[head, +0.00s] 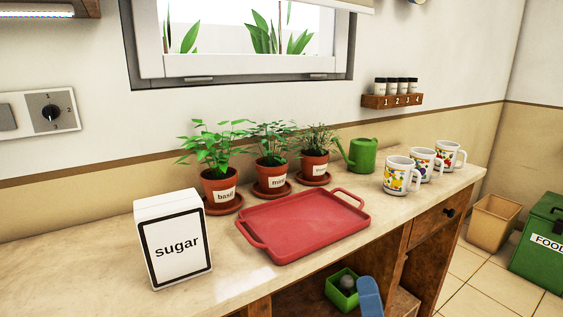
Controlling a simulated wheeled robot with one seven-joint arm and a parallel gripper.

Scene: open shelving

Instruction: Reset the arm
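The task names only my arm, and I can make out neither the arm nor my gripper in the head view. Whether the gripper is open or shut does not show.
A countertop (245,270) holds a sugar box (175,246), an empty red tray (305,226), potted herbs (220,187), a green watering can (361,155) and mugs (401,176). Below are a green container (336,292) and a blue rounded thing (370,298). Bins (493,222) stand right.

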